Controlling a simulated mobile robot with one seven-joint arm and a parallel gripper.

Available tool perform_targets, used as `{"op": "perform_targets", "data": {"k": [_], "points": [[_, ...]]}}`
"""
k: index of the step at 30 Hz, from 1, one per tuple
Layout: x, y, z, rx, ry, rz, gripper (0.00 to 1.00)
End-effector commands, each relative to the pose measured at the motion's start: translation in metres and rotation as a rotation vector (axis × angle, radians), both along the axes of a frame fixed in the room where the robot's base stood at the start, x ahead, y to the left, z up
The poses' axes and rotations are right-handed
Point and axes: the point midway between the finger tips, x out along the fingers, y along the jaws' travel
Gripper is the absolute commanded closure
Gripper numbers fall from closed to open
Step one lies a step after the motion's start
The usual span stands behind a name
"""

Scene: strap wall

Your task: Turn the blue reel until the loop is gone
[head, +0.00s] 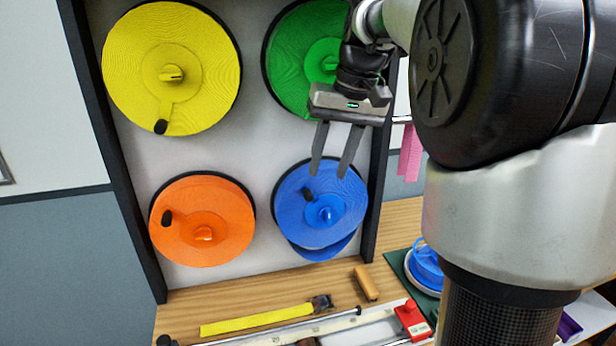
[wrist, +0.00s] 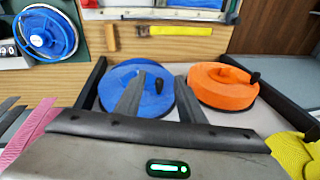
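The blue reel (head: 345,205) is at the lower right of the wall panel. Its black crank knob (head: 308,195) is at the reel's upper left, and a blue hub knob (head: 326,213) is near its middle. A loop of blue strap (head: 330,251) sags below the reel's lower edge. My gripper (head: 329,175) is open and empty, with its fingertips in front of the reel's upper part. In the wrist view the blue reel (wrist: 112,88) is partly hidden behind the fingers, and the crank knob (wrist: 159,86) appears between them. Contact cannot be told.
An orange reel (head: 228,222) is left of the blue one, with yellow (head: 205,70) and green (head: 290,70) reels above. Dark frame posts edge the panel.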

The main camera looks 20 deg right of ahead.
Motion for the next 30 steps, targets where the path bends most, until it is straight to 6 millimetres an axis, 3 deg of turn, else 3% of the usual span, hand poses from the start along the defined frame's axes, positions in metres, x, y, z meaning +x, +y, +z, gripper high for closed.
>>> {"op": "perform_targets", "data": {"k": [1, 6, 14, 20, 30], "points": [[-0.001, 0.016, 0.015, -0.073, -0.018, 0.027, 0.64], [0.001, 0.041, 0.041, -0.278, -0.114, 0.068, 0.64], [0.006, 0.059, 0.063, -0.394, -0.217, 0.101, 0.64], [0.013, 0.055, 0.044, -0.399, -0.217, 0.102, 0.64], [0.040, 0.042, -0.023, -0.397, -0.214, 0.102, 0.64]]}}
